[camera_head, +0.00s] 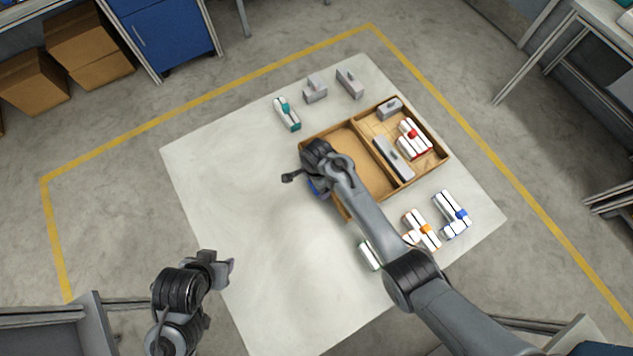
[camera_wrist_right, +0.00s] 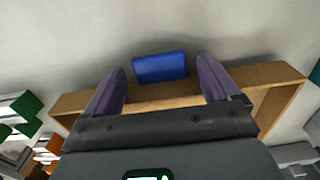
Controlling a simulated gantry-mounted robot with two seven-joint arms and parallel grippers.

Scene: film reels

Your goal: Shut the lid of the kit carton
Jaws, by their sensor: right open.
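The kit carton (camera_head: 433,166) is a brown box near the right side of the pale mat, standing open. Its right half holds a red-banded white bundle (camera_head: 413,140) and grey pieces (camera_head: 393,158). On its left is an empty, shallow brown panel (camera_head: 372,170) with a raised rim, seemingly the lid folded open. A blue tab (camera_wrist_right: 160,67) sits at its outer edge, partly hidden by my right arm in the head view. My right gripper (camera_wrist_right: 162,82) is open, fingers on either side of the tab, apparently not closed on it. My left gripper (camera_head: 231,264) is away at lower left; its jaws are unclear.
White bundles with teal (camera_head: 287,114), orange (camera_head: 424,230), blue (camera_head: 453,214) and green (camera_head: 370,255) bands lie around the carton. Grey blocks (camera_head: 315,89) (camera_head: 350,83) stand behind it. The mat's left part (camera_head: 225,185) is clear.

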